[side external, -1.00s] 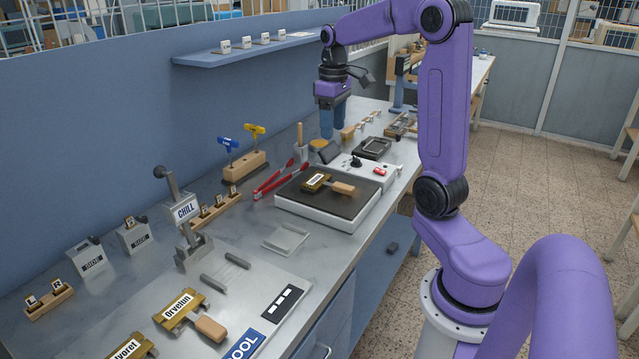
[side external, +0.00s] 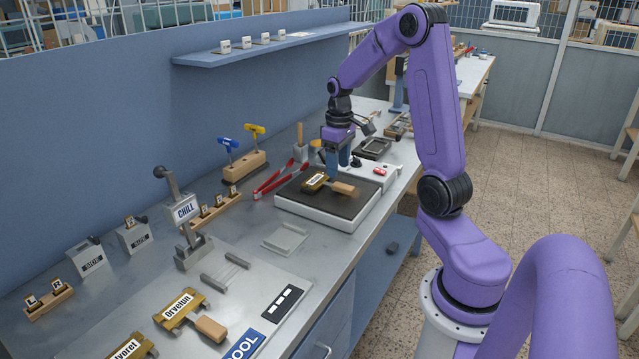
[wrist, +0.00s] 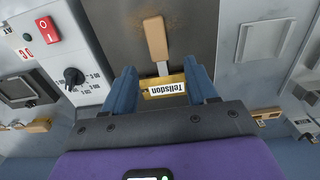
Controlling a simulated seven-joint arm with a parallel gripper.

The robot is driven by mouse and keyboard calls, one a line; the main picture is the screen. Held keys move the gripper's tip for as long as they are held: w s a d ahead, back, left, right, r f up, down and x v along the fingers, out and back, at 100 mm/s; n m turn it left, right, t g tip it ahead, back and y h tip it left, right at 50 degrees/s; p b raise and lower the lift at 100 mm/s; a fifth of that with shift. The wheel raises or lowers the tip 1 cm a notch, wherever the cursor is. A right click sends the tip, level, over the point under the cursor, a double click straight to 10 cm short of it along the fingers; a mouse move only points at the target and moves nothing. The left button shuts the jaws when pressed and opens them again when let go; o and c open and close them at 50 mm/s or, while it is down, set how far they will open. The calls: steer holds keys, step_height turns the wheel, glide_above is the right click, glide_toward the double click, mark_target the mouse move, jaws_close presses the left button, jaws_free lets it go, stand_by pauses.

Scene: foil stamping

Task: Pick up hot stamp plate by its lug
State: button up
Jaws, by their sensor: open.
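The hot stamp plate is a brass plate (side external: 315,182) with a white name label and a wooden handle (side external: 344,188). It lies on the dark top of the heating unit (side external: 300,203). In the wrist view the plate (wrist: 168,87) shows its label upside down, and its handle (wrist: 154,38) points away from me. My gripper (side external: 338,172) is over the heating unit, close above the plate. Its blue fingers are open and empty, one on each side of the plate in the wrist view (wrist: 159,66). I cannot make out the lug clearly; the gripper body hides part of the plate.
The heater's dial (wrist: 74,77) and red switch (wrist: 47,30) are beside the dark top. Red tongs (side external: 275,178) lie to its left, and a grey tray (side external: 286,238) lies in front. Another brass plate (side external: 181,308) and the CHILL stand (side external: 190,235) are nearer the camera.

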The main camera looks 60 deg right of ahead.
mark_target(337, 184)
steer(key=shift+f, duration=2.8)
steer(key=shift+w+r, duration=0.1)
jaws_close()
